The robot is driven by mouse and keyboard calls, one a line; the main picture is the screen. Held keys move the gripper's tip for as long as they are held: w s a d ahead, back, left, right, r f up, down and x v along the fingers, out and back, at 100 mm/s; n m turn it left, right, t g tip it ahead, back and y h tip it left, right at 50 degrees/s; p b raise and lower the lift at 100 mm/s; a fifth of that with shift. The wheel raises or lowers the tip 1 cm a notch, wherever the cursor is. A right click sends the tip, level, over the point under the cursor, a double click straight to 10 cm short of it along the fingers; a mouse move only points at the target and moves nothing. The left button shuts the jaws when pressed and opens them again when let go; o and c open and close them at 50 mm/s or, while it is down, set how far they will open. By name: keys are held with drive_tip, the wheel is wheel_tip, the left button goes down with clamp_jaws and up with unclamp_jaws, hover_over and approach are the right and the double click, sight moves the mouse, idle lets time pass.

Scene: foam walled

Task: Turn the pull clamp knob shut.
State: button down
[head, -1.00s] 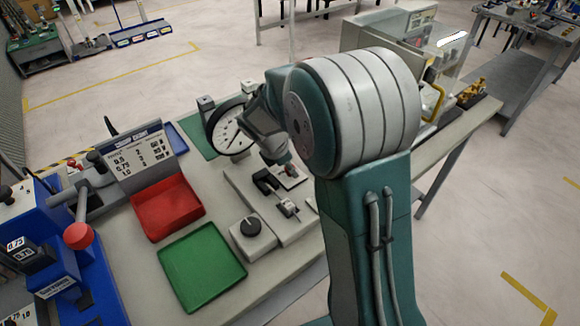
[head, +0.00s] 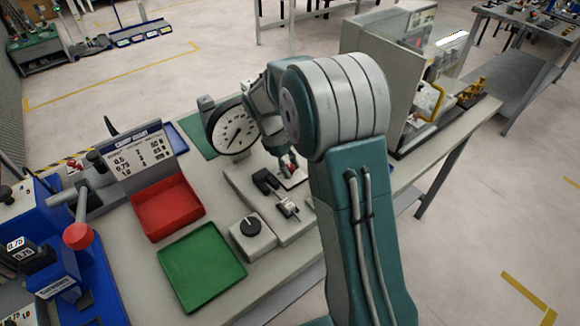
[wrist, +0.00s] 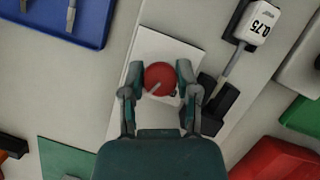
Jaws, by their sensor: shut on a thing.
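The red round knob (wrist: 160,78) sits on a pale plate in the wrist view, with a light pointer line toward its lower left. My gripper (wrist: 158,80) has a finger on each side of it, shut on it. In the head view the knob (head: 290,168) is a small red spot at my gripper's tip (head: 288,166), largely covered by the fingers. The knob stands at the far end of the grey base (head: 240,182), just right of the white dial gauge (head: 230,130).
A black clamp block (wrist: 216,98) and a rod with a white 0.75 tag (wrist: 260,24) lie close right of my gripper in the wrist view.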

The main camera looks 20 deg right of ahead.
drive_tip(key=shift+m+g+y, duration=0.4)
drive_tip(key=shift+m+y, duration=0.4)
drive_tip(key=shift+m, duration=1.4)
drive_tip(key=shift+c, duration=1.7)
unclamp_jaws()
drive_tip(key=shift+f, duration=0.1)
drive_tip(key=v, duration=1.2)
drive_tip(key=shift+w, duration=0.15)
